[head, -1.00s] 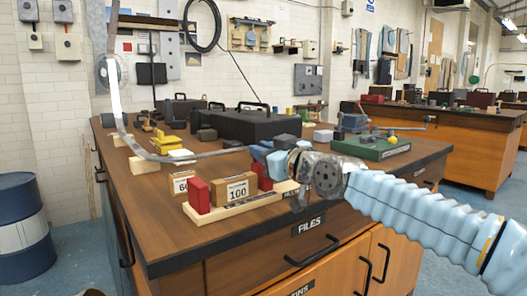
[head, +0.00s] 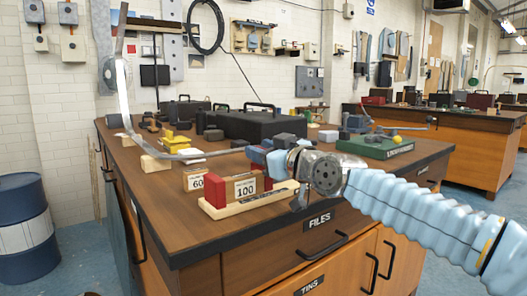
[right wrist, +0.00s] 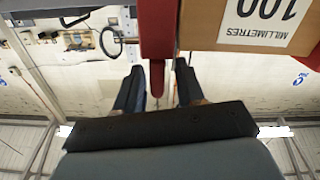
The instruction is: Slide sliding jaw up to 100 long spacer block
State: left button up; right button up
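The long spacer block (head: 245,188), a wooden block labelled 100, stands on a pale wooden base (head: 240,207) between two red jaws. The left red jaw (head: 214,190) is at the block's left end. The other red jaw (head: 268,181) is at its right end, partly behind my right gripper (head: 264,158). In the right wrist view this red jaw (right wrist: 157,30) appears against or very near the block (right wrist: 255,22). My right gripper's fingers (right wrist: 159,90) are apart, one on each side of the jaw's narrow red tab, with gaps showing. My left gripper is not in view.
A block labelled 60 (head: 194,178) stands behind the base. A long curved metal strip on wooden blocks, black cases (head: 245,122) and a green box (head: 375,147) are farther back. The bench top (head: 165,215) is clear in front at the left.

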jog(key=shift+d, duration=0.1)
jog(key=shift+s+d+f+b, duration=0.1)
jog(key=shift+s+d+b, duration=0.15)
jog(key=shift+s+b, duration=0.05)
jog(key=b+v, duration=1)
jog(key=v, duration=0.3)
jog(key=shift+a, duration=0.1)
jog(key=shift+c, duration=0.5)
